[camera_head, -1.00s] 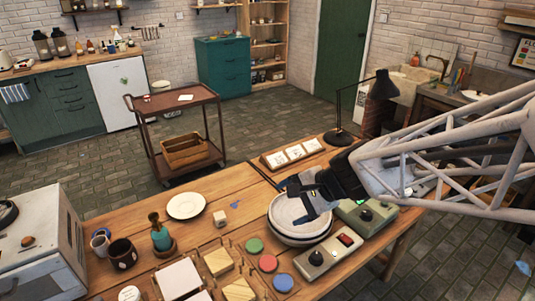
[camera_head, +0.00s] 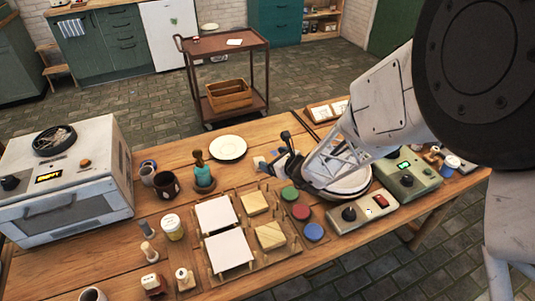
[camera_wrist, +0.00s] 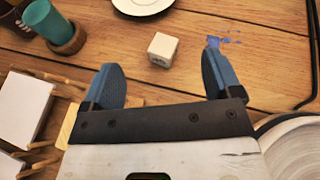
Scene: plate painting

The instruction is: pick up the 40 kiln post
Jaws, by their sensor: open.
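A small off-white block (camera_wrist: 163,49), likely the 40 kiln post, stands on the wooden table in the wrist view. It has faint dark marks on it that I cannot read. My gripper (camera_wrist: 161,72) is open and empty. In the wrist view the block shows just beyond the two blue fingers, near the middle of the gap between them, and nothing touches it. In the head view my gripper (camera_head: 272,158) is over the table, left of the stacked bowls, and I cannot make out the block there.
A white plate (camera_head: 228,148) lies beyond the gripper. White tiles (camera_head: 229,250) and coloured discs (camera_head: 301,211) lie nearer. A blue paint smear (camera_wrist: 222,41) is beside the block.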

